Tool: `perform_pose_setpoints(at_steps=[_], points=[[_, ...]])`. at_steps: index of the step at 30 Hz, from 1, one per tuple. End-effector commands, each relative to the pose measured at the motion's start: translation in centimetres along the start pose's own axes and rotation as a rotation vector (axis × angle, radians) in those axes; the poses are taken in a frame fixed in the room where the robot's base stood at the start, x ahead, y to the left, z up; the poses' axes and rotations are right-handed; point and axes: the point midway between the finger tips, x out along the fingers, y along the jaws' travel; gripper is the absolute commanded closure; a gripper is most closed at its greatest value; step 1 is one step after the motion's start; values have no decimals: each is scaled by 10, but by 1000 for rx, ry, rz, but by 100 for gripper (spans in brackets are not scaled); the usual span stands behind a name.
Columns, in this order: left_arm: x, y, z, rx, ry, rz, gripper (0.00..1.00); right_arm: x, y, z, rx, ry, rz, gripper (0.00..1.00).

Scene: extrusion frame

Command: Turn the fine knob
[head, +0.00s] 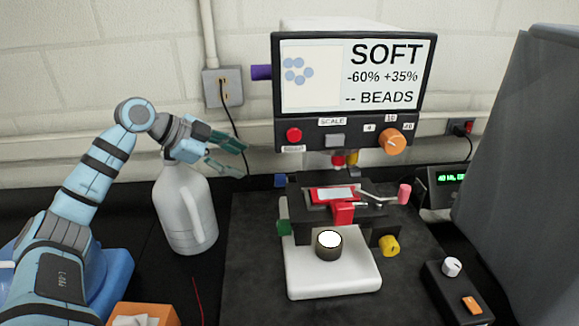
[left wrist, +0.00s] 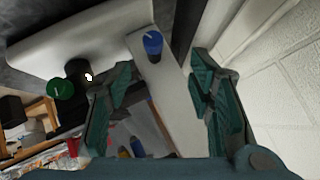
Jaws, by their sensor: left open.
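A microscope-like device (head: 345,120) with a screen stands at the middle of the head view. No knob is legibly marked as fine. A blue knob (head: 281,181) and a green knob (head: 284,228) are on its left side. In the left wrist view, the blue knob (left wrist: 153,43) shows a white line and appears between and beyond the fingertips. The green knob (left wrist: 60,88) is left of the fingers there. My left gripper (head: 241,158) is open and empty, up and left of the blue knob, apart from it. My right gripper is not in view.
A white jug (head: 185,210) stands under my left gripper. A purple knob (head: 261,72) sticks out beside the screen. A yellow knob (head: 389,245) and a pink-ended lever (head: 404,194) are on the right. A grey panel (head: 525,140) fills the far right.

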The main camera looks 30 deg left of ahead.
Motion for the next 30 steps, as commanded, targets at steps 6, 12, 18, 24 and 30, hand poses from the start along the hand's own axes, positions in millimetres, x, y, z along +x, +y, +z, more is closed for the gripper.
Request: perform_pose_setpoints(at_steps=[6,12,18,24,30], points=[[51,0,-8,3,12,10,52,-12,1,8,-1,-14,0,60],[112,0,-8,2,10,12,52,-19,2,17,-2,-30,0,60],[141,0,-4,3,5,8,52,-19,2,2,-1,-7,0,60],[146,0,-3,4,2,7,52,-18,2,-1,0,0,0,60],[146,0,-4,4,3,7,67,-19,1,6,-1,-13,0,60]])
